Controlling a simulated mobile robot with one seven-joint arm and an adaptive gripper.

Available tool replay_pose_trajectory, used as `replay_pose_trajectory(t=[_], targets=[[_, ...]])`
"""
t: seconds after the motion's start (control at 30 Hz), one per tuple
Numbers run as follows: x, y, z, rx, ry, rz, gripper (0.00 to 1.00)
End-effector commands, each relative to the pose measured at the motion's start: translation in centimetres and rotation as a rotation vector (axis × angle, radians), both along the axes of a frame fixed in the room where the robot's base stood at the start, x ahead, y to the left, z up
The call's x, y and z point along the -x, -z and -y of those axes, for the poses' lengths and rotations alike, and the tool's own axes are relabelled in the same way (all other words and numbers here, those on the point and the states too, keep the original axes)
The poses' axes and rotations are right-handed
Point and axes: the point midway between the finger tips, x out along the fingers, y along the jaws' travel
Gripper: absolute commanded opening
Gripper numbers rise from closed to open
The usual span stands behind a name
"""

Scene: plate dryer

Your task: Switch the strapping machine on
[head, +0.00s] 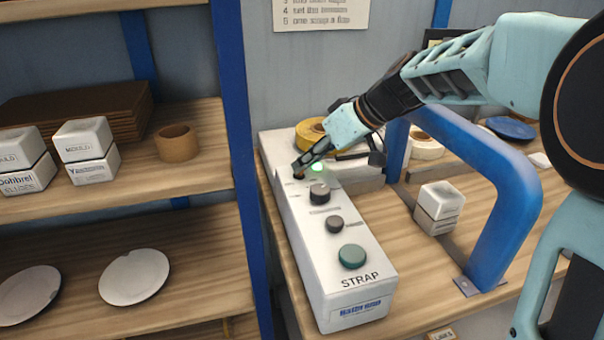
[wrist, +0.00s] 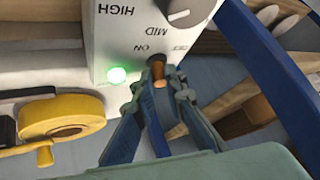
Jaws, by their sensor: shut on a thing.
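The strapping machine is a long white box (head: 345,285) marked STRAP, on the wooden bench in the head view. Its top has dark knobs (head: 320,193) and a green button (head: 352,256). A lamp (head: 317,168) glows green at the far end; it also glows in the wrist view (wrist: 117,75). A small orange-brown toggle switch (wrist: 158,68) stands by the ON and OFF labels. My gripper (head: 302,168) is shut on this switch, its fingertips either side of the lever in the wrist view (wrist: 160,92). I cannot tell which way the lever tilts.
A blue arched frame (head: 500,175) stands right of the machine, with white boxes (head: 438,205) under it. A yellow tape roll (head: 310,133) lies behind my gripper. A blue shelf post (head: 238,150) rises left of the machine. Shelves with plates and boxes are beyond it.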

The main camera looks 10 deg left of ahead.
Motion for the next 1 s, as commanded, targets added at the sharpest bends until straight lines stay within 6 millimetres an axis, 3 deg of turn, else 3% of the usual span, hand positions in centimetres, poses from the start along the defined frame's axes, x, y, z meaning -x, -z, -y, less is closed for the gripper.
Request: replay_pose_trajectory(t=[0.3,0.83,0.87,1.0], targets=[[-0.31,0.39,0.56,-0.111,0.002,-0.054,0.00],[-0.29,0.30,0.63,-0.133,0.001,-0.066,0.00],[-0.29,0.30,0.63,-0.132,0.002,-0.066,0.13],[-0.28,0.31,0.63,-0.131,0.002,-0.066,0.29]])
